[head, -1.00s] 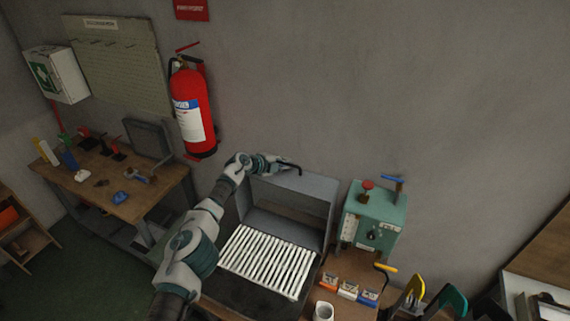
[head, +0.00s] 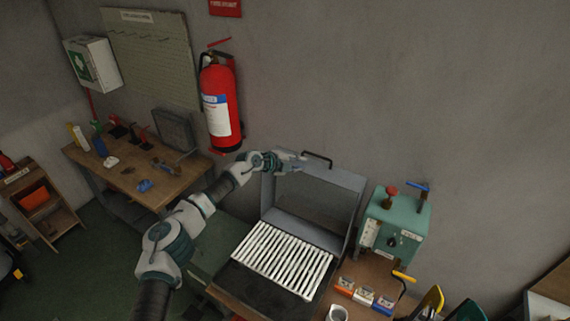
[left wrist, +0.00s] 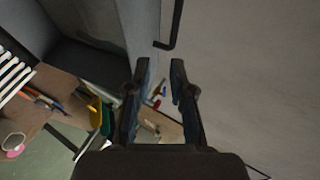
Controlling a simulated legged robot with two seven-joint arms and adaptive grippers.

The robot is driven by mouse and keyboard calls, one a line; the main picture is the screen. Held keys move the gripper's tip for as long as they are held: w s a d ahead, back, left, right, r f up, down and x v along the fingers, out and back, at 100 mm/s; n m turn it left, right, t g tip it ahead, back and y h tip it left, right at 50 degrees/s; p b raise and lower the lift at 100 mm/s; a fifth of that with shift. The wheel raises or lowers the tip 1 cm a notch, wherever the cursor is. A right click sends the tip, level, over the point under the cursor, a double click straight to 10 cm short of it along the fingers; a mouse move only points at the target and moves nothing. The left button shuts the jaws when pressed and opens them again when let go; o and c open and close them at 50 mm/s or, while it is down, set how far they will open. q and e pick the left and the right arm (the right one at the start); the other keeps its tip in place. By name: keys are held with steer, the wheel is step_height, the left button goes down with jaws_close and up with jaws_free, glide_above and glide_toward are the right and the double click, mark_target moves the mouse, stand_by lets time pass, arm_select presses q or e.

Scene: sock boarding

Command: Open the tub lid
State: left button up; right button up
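The grey tub (head: 350,252) stands on the bench with its lid (head: 345,179) raised and standing up at the back. A dark bar handle (head: 318,156) sticks up from the lid's top edge; part of it shows in the left wrist view (left wrist: 174,38). My left gripper (head: 298,160) is at the top left of the lid, just left of the handle. In the left wrist view its two fingers (left wrist: 159,66) are apart with nothing between them, and the handle is beyond the fingertips. My right gripper is not in view.
White slats (head: 283,260) lie across the tub's opening. A green control box (head: 395,226) with a red knob stands close on the right. A white mug (head: 337,314) and small coloured boxes (head: 364,295) are in front. A fire extinguisher (head: 221,107) hangs on the wall behind.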

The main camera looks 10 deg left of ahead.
arm_select(q)
steer(key=v, duration=0.6)
steer(key=shift+s+a+r, duration=0.15)
steer(key=shift+s+a, duration=0.1)
steer(key=shift+s, duration=0.05)
